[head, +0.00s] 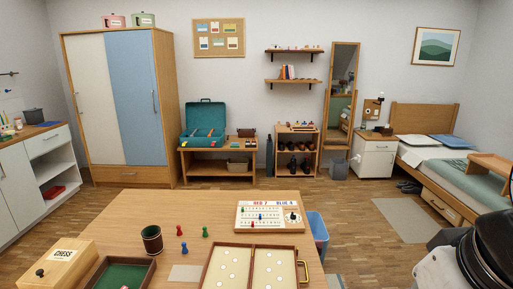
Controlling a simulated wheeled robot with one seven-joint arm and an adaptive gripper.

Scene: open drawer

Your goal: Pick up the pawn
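Several small pawns stand on the wooden table (200,205) in the head view. A red pawn (179,231) and a green pawn (205,232) stand upright near the dark cup (151,239). A blue pawn (184,248) stands just in front of the red one. The frame does not show which pawn is meant. My gripper is not in view; only black and pale parts of my arm show at the lower right, right of the table.
A score board (270,225) lies at the table's right, with a hinged game case (253,250) in front of it. A chess box (62,252) and a green-lined tray (126,266) are at front left. A blue bin (318,228) stands beside the table. The table's back left is clear.

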